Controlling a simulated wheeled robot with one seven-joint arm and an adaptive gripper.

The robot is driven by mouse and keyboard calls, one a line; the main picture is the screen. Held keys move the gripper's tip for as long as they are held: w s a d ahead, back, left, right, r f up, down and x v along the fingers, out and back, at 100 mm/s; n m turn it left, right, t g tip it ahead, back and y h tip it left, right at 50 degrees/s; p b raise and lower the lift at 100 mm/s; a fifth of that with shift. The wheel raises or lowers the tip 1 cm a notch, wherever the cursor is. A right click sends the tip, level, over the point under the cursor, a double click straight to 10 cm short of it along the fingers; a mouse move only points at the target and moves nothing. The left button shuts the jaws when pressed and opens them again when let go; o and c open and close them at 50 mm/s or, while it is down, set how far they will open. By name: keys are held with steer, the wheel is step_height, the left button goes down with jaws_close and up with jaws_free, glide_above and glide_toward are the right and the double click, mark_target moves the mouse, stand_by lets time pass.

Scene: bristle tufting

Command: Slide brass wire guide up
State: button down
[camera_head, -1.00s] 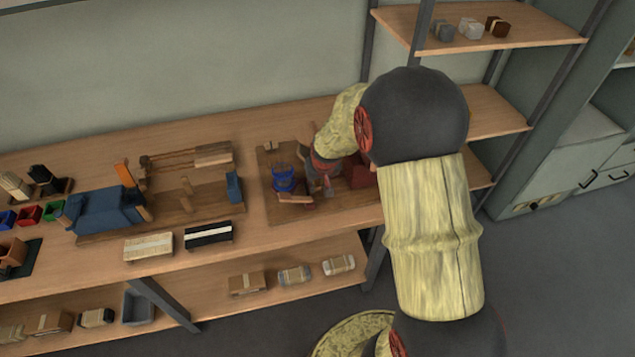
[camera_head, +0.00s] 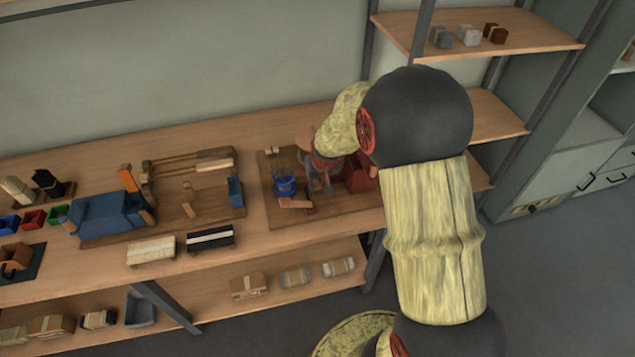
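My gripper (camera_head: 318,183) is small in view at the wooden board (camera_head: 276,214) on the bench, next to a blue ring-shaped part (camera_head: 285,186). My own arm hides much of it, and its fingers are too small to read. A red block (camera_head: 357,178) stands just right of it, partly behind my arm. I cannot make out the brass wire guide for certain among these small parts. A small brown piece (camera_head: 294,203) lies in front of the blue part.
A blue vise-like block (camera_head: 105,217) and wooden rods sit on another board to the left. Shelves (camera_head: 480,40) stand at the right.

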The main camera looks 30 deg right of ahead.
steer(key=shift+w+r, duration=0.1)
steer(key=shift+r, duration=0.1)
steer(key=c, duration=1.7)
jaws_free()
steer(key=v, duration=1.2)
